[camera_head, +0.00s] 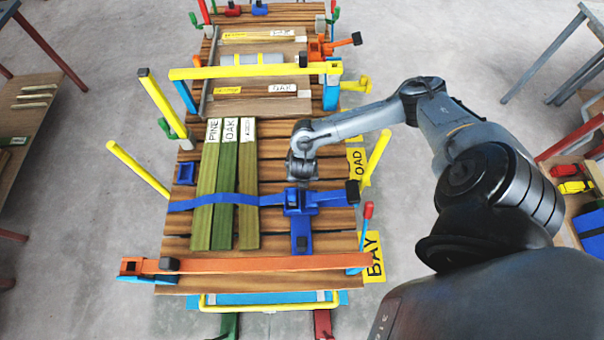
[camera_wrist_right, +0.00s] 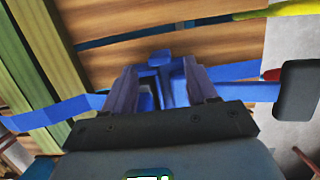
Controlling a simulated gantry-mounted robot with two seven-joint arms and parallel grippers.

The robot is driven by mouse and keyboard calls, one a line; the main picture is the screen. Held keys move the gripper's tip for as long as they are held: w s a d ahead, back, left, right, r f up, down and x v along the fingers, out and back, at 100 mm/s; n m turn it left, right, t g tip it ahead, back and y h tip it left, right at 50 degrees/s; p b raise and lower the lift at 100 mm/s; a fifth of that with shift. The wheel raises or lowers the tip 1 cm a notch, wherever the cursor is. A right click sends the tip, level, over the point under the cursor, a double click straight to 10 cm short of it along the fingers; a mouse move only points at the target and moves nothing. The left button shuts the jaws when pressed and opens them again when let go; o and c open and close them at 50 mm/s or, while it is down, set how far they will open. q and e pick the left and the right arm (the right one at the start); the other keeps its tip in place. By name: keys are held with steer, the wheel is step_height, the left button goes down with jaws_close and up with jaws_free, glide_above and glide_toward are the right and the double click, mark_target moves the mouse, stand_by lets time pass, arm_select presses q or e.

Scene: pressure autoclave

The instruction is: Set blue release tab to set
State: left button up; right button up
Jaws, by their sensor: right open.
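A blue clamp body (camera_head: 298,203) sits on the slatted deck, on a blue strap (camera_head: 228,198) that runs left over the green boards. A blue tab (camera_head: 301,241) sticks out toward the near side of it. I cannot tell for sure which blue part is the release tab. My right gripper (camera_head: 302,172) hangs just beyond the clamp body. In the right wrist view my right gripper (camera_wrist_right: 161,88) is open, with blue clamp parts (camera_wrist_right: 166,86) showing between and past its fingers. Contact cannot be told. My left gripper is out of view.
Green boards (camera_head: 227,180) labelled PINE and OAK lie left of the clamp. An orange bar (camera_head: 260,265) crosses the near end. A yellow bar (camera_head: 255,71) crosses farther away. A black block (camera_head: 352,193) ends the strap at right, with a red-tipped lever (camera_head: 367,211) beside it.

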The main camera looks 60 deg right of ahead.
steer(key=shift+p+v, duration=0.7)
steer(key=shift+v, duration=2.1)
